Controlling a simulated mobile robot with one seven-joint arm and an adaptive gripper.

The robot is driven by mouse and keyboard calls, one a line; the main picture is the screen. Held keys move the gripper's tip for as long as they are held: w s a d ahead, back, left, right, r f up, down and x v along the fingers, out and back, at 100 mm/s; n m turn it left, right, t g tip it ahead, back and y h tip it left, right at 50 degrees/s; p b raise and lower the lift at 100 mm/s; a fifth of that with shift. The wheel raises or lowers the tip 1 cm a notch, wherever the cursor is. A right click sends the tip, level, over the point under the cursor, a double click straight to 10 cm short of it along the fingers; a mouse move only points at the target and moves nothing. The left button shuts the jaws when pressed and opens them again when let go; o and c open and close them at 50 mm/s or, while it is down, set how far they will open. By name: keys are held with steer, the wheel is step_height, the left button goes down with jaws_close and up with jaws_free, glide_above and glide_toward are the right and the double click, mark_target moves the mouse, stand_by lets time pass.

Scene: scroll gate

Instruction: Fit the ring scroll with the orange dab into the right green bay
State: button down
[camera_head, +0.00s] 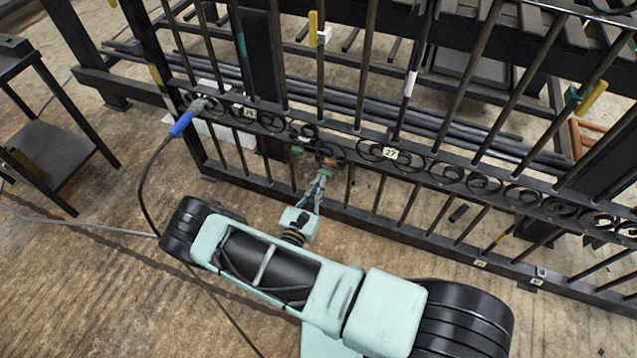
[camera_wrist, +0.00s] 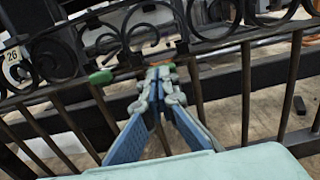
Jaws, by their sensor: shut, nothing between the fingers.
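My gripper (camera_head: 322,176) is shut and empty at the gate's scroll rail, just below an orange dab (camera_head: 330,161). In the wrist view its fingertips (camera_wrist: 160,82) meet in the middle, close under a small orange-red patch (camera_wrist: 172,67). Dark scrollwork (camera_head: 328,151) surrounds the dab; the ring scroll's outline is hard to separate from it, and I cannot tell how it is seated. A green mark (camera_head: 297,150) lies on the rail left of the gripper and also shows in the wrist view (camera_wrist: 100,77). Open dark curls (camera_wrist: 150,30) rise above the fingertips.
The black gate (camera_head: 430,153) has upright bars on both sides of my gripper. Number tags 27 (camera_head: 390,153) and 26 (camera_wrist: 13,55) hang on the rail. A blue-handled clamp (camera_head: 181,124) with a cable is at left. A dark stand (camera_head: 50,150) is farther left.

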steer(key=shift+x, duration=1.6)
steer(key=shift+s, duration=0.1)
